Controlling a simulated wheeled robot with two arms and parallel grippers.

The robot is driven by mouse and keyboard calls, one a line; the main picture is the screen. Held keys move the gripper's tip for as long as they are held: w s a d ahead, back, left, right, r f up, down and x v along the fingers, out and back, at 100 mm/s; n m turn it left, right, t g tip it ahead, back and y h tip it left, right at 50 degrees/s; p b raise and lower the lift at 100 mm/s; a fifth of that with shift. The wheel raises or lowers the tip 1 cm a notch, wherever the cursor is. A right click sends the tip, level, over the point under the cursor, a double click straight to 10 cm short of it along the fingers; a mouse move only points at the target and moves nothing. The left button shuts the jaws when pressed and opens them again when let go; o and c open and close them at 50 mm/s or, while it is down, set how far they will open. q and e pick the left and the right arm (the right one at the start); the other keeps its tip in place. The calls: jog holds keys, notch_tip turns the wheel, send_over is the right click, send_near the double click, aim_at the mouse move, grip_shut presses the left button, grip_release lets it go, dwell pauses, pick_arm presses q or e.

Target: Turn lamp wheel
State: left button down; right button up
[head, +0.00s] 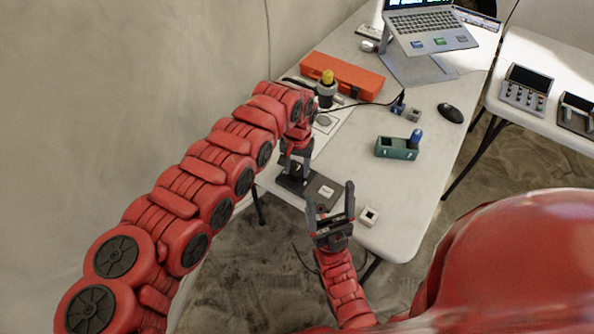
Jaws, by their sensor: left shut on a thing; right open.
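A dark grey device with a flat base (322,191) lies on the near left part of the white table; it may be the lamp, but I cannot make out a separate wheel. My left gripper (293,170) points down at the device's left part and is shut on a small dark part there, mostly hidden by the fingers and arm. My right gripper (331,196) is open and empty, with its fingers pointing up, at the table's near edge just in front of the device.
A green box (397,148) with a blue knob, a yellow-topped dark cylinder (326,90), an orange case (342,76), a black mouse (450,113) and a laptop (433,25) stand farther back.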

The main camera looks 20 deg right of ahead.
aim_at(297, 171)
pick_arm(q)
jog(key=m+b, duration=0.3)
jog(key=m, duration=0.2)
jog(key=shift+f, duration=0.15)
jog(key=shift+m+b, duration=0.6)
jog(key=shift+m, duration=0.8)
jog(key=shift+r+m, duration=0.2)
jog(key=shift+m, duration=0.1)
jog(key=shift+c, duration=1.7)
grip_release()
notch_tip(297, 171, up, 17)
jog(key=b, duration=0.1)
jog(key=shift+r, duration=0.2)
jog(key=shift+f, duration=0.1)
